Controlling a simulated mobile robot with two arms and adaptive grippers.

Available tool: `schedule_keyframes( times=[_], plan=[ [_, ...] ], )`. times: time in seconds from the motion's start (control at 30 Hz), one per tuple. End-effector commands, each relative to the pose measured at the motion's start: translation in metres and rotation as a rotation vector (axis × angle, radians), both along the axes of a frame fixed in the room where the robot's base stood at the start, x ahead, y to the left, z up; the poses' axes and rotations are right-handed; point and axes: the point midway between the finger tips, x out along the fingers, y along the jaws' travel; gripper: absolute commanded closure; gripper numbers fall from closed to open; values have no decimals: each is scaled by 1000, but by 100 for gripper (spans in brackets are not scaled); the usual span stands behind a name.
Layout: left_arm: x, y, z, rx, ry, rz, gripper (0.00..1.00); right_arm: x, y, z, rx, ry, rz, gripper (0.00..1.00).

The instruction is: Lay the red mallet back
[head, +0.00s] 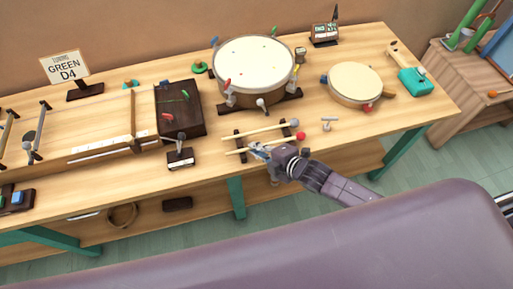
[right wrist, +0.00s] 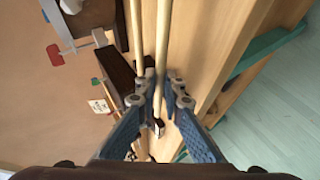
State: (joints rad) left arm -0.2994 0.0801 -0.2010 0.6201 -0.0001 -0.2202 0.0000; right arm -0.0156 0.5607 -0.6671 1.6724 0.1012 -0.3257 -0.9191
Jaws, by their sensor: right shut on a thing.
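The red mallet (head: 301,136) has a pale wooden shaft and a red head at its right end. My right gripper (head: 257,149) is shut on its shaft, left of the middle. The shaft (right wrist: 161,45) also runs between the fingers of my right gripper (right wrist: 163,82) in the right wrist view. The mallet lies over the front part of a dark two-bar rack (head: 239,143); I cannot tell whether it touches the bars. My left gripper is not in view.
A large drum (head: 254,63) stands behind the rack, and a smaller drum (head: 355,83) to the right. A dark box (head: 180,108) and a small stand (head: 180,158) are on the left. The table's front edge is close.

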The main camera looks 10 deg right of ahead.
Motion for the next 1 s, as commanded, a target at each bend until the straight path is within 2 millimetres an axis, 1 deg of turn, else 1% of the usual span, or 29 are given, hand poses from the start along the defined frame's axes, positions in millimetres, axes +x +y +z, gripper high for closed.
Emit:
schedule_keyframes(
  times=[0.4,0.43,0.6,0.87,1.0],
  plan=[
    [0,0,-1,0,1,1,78,0,0,-3,1,0,0,100],
    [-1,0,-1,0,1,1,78,0,0,-3,1,0,0,89],
    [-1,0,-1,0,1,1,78,0,0,-3,1,0,0,72],
    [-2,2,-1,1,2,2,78,0,0,-3,1,0,-1,72],
    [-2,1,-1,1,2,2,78,-7,-4,1,0,0,0,72]
  ],
)
